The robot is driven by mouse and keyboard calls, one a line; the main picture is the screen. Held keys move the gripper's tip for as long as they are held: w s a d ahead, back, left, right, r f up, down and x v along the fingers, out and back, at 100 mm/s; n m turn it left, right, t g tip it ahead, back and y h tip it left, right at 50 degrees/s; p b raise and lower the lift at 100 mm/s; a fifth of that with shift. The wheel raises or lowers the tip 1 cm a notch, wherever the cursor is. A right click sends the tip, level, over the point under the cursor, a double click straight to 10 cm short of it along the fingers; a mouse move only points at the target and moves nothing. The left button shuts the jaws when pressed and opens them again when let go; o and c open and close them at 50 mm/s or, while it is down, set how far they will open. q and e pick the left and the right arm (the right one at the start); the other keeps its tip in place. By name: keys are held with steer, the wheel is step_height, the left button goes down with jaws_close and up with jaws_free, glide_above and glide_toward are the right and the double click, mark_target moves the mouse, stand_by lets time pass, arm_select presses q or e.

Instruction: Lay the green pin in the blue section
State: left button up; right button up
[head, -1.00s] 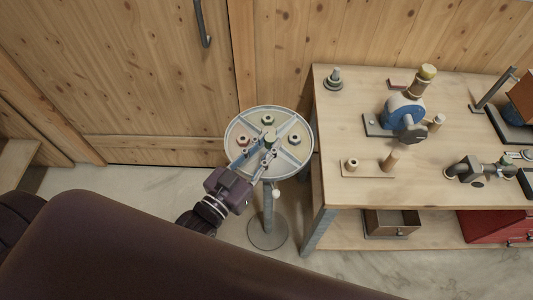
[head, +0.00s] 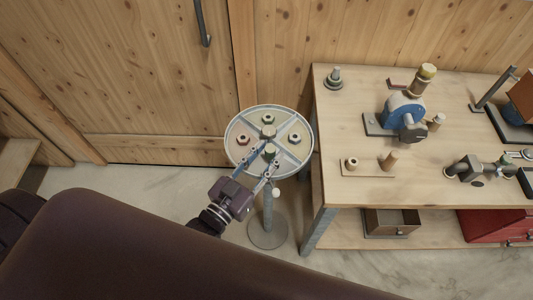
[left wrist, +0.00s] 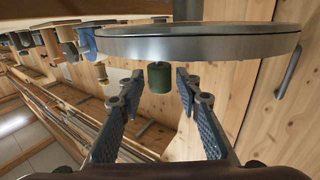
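The green pin (head: 270,151) is a short dark green cylinder at the front part of the round divided tray (head: 228,155). It also shows in the left wrist view (left wrist: 159,77), against the tray's side, with that picture appearing upside down. It looks upright. The front section under it looks pale; its blue colour is hard to make out. My left gripper (head: 261,164) is at the tray's front edge. Its fingers are spread and empty, with the pin just ahead of the gap between them. My right gripper is not in view.
Several nut-like pieces, such as one on the left section (head: 243,139), lie on the tray around its centre hub. The tray stands on a post with a round foot (head: 268,234). A wooden bench (head: 350,100) with a blue machine (head: 405,113) is close on the right.

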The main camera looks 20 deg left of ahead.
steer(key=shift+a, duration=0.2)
